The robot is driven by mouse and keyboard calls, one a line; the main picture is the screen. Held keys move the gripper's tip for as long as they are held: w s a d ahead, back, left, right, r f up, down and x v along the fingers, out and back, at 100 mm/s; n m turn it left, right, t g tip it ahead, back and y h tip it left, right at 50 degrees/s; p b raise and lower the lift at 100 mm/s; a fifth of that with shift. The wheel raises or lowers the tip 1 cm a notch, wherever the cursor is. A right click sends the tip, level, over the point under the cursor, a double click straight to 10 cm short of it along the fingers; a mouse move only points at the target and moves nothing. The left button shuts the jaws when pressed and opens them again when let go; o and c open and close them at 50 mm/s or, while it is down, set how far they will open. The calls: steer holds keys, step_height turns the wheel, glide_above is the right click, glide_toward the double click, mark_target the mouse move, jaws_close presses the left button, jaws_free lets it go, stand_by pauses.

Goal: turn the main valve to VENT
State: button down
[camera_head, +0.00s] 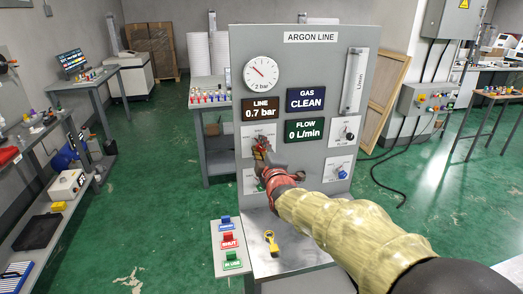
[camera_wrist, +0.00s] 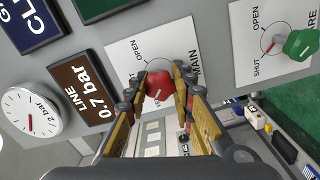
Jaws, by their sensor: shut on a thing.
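The argon panel (camera_head: 305,65) stands upright in front of me. The main valve is a red knob (camera_wrist: 160,86) on a white plate marked MAIN and OPEN (camera_wrist: 130,62); it also shows small in the head view. My gripper (camera_wrist: 158,90) is shut on the red knob, with a finger on each side of it. The pointer and the VENT mark cannot be made out. The line display (camera_head: 261,108) reads 0.7 bar, the gas display (camera_head: 306,100) reads CLEAN and the flow display (camera_head: 305,130) reads 0 L/min. My arm hides part of the lower panel.
A green knob (camera_wrist: 300,44) sits beside the main valve's plate. Black (camera_head: 348,135) and blue (camera_head: 342,173) knobs are at the panel's right. A yellow tag (camera_head: 271,242) lies on the metal shelf below.

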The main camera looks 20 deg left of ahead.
steer(key=shift+n, duration=1.2)
steer(key=c, duration=1.5)
jaws_free()
steer(key=shift+a, duration=0.1)
steer(key=v, duration=1.2)
steer(key=shift+f, duration=0.1)
